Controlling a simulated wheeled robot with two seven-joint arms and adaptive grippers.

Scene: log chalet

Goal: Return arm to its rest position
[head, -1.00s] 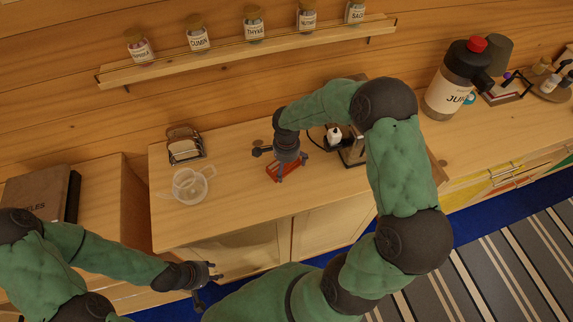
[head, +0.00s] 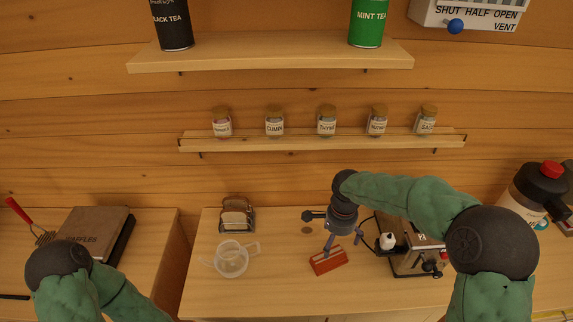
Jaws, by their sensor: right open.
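My right arm reaches in from the right. Its gripper (head: 343,246) points down over the counter with its fingers apart and nothing visible between them. A red block-like object (head: 328,261) lies on the counter just below and in front of the fingers. I cannot tell whether a finger touches it. My left arm (head: 105,285) shows at the lower left, with its gripper beyond the bottom edge of the view.
A clear jug (head: 231,259) and a toaster-like rack (head: 237,215) stand left of the right gripper. A coffee machine (head: 415,258) stands close on its right. The spice shelf (head: 320,141) is behind.

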